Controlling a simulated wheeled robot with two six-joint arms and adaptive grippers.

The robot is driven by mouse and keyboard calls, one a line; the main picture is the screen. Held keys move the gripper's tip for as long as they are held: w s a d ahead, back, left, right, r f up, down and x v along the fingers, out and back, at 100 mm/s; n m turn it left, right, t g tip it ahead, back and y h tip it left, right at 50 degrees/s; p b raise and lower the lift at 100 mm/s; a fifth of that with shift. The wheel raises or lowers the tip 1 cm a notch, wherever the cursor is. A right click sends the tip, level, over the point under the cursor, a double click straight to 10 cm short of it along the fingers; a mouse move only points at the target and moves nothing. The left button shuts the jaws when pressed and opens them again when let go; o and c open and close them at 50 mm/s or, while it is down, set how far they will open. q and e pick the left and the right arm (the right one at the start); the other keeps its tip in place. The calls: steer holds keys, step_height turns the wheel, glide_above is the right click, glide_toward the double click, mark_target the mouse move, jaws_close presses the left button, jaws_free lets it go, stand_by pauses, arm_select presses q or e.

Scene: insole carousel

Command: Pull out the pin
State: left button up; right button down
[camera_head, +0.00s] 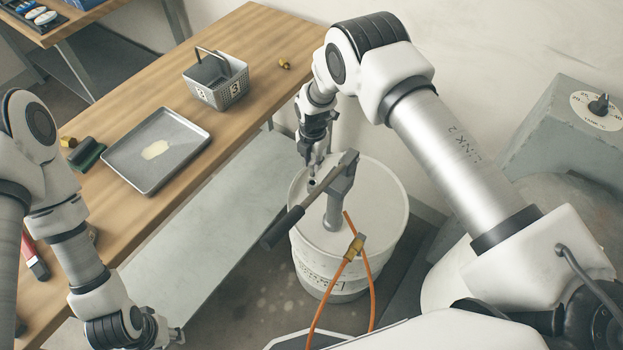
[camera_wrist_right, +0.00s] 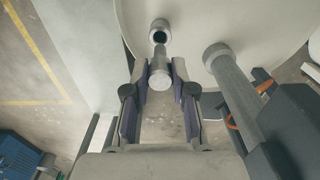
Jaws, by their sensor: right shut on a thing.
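The grey pin (camera_wrist_right: 160,72) has a rounded head and sits between the fingertips of my right gripper (camera_wrist_right: 161,76) in the right wrist view, gripped. Its narrow end overlaps the rim of a round grey socket (camera_wrist_right: 159,27) with a dark hole; I cannot tell whether the end is still inside. In the head view, my right gripper (camera_head: 317,158) points down over the white drum (camera_head: 375,190), beside the pump post; the pin is hard to make out there. My left gripper (camera_head: 166,334) is low at the left, away from the drum; its finger opening is unclear.
A grey pump post with a dark lever (camera_head: 287,226) stands on the drum beside my right gripper. An orange hose (camera_head: 330,289) hangs in front. The wooden table (camera_head: 215,135) carries a metal tray (camera_head: 120,158) and a grey basket (camera_head: 232,92). A grey machine (camera_head: 560,130) stands at the right.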

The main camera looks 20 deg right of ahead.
mark_target(313, 162)
steer(key=shift+r+p, duration=1.8)
steer(key=shift+r, duration=1)
